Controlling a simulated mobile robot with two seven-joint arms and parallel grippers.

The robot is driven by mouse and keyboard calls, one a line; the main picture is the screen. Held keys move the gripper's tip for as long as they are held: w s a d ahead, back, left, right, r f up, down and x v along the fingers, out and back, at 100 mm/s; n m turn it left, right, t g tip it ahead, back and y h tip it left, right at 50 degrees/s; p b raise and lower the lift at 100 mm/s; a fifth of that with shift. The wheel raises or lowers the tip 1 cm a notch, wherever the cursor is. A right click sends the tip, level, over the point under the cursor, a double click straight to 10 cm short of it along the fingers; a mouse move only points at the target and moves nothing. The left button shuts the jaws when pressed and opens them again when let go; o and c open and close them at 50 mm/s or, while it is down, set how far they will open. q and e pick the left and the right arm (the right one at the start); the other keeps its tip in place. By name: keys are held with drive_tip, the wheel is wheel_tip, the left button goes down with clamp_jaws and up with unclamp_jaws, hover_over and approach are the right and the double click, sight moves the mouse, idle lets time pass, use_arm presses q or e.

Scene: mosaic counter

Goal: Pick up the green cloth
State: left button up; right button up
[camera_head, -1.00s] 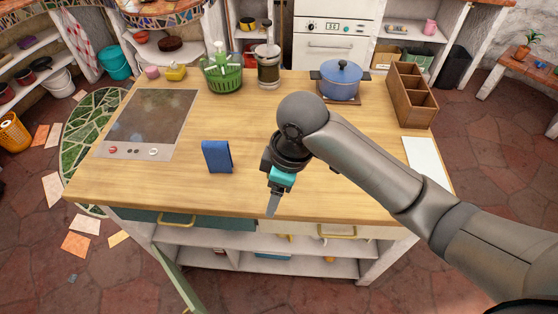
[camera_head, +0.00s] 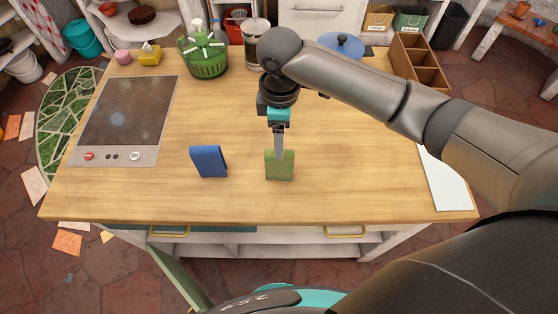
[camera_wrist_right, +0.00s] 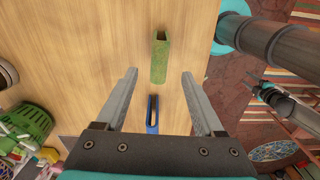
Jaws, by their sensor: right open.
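The green cloth (camera_head: 279,166) stands folded on the counter, near its front edge. In the right wrist view it (camera_wrist_right: 160,62) shows as a folded strip, a little beyond the line between my fingertips. My right gripper (camera_head: 278,157) is above the cloth in the head view, fingers pointing down and overlapping its top edge. The right wrist view shows its two fingers (camera_wrist_right: 159,73) spread apart with nothing held between them. What looks like my left gripper (camera_wrist_right: 288,104) is small at the right of the wrist view; its jaw state is unclear.
A folded blue cloth (camera_head: 208,161) stands to the left of the green one. A cooktop (camera_head: 128,112) lies further left. A green basket (camera_head: 207,60), a blue pot (camera_head: 341,45) and a wooden divided box (camera_head: 420,62) stand at the back. The counter around the cloths is clear.

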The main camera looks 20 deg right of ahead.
sight(279, 165)
wheel_tip(279, 165, down, 3)
drive_tip(key=shift+f, duration=0.95)
wheel_tip(279, 165, down, 4)
drive_tip(key=shift+f, duration=0.2)
use_arm(q)
drive_tip(key=shift+w+d, duration=0.1)
drive_tip(key=shift+w, duration=0.8)
drive_tip(key=shift+f, duration=0.1)
use_arm(e)
drive_tip(key=c, duration=0.3)
use_arm(q)
drive_tip(key=shift+s, duration=0.25)
use_arm(e)
clamp_jaws()
